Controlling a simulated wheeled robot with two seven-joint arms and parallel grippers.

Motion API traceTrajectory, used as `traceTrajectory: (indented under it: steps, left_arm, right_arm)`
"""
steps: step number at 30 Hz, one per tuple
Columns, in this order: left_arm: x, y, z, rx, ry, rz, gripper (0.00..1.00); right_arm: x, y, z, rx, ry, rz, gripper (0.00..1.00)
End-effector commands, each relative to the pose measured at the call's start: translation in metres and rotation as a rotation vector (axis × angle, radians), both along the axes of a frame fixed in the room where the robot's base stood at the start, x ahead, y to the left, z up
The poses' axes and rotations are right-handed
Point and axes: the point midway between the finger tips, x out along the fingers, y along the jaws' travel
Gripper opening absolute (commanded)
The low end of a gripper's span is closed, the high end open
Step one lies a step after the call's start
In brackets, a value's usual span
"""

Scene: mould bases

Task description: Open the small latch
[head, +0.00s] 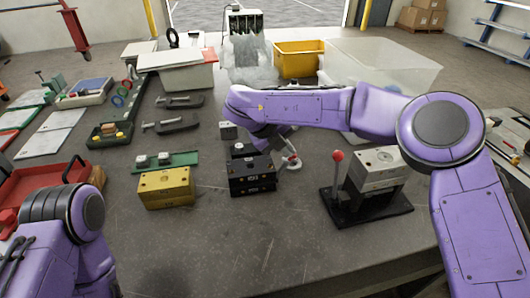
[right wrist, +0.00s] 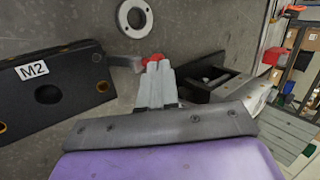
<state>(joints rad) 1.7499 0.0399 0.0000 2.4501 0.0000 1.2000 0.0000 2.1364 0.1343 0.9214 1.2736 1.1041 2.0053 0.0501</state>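A black mould base (head: 250,176) stands mid-table. In the right wrist view it (right wrist: 50,94) carries a white M2 label. A small grey latch (right wrist: 124,63) sticks out from its side, with a red tip (right wrist: 153,58). My right gripper (head: 288,158) is beside the right side of this base and small in the head view. In the right wrist view its grey fingers (right wrist: 157,75) are close together, with their tips at the latch's red end. The fingers partly cover the red end, so exact contact is unclear. My left gripper is out of view; only its arm shows.
A pale ring (right wrist: 134,18) lies close to the fingertips. A yellow block (head: 166,188) stands left of the base. A black stand with a red-knobbed lever (head: 338,157) stands to the right. The front middle of the table is clear.

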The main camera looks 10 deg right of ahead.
Motion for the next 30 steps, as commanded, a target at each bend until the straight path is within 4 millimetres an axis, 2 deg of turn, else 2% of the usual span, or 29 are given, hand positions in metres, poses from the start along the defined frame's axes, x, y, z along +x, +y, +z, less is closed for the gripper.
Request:
traceTrajectory:
  steps: [11, 17, 20, 25, 30]
  left_arm:
    - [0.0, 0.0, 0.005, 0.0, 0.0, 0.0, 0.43]
    - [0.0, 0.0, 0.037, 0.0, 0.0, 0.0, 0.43]
    - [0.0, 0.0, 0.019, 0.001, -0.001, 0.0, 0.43]
    - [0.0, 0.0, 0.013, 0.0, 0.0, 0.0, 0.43]
    - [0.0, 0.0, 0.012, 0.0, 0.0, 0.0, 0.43]
  right_arm:
    - [-0.001, 0.002, 0.005, -0.001, 0.0, -0.001, 0.0]
    - [-0.007, 0.022, 0.036, 0.0, 0.001, -0.011, 0.0]
    - [-0.01, 0.035, 0.044, -0.002, -0.007, -0.013, 0.0]
    - [-0.017, 0.054, 0.08, -0.002, -0.006, -0.015, 0.0]
    - [-0.022, 0.066, 0.103, -0.001, -0.003, -0.018, 0.0]
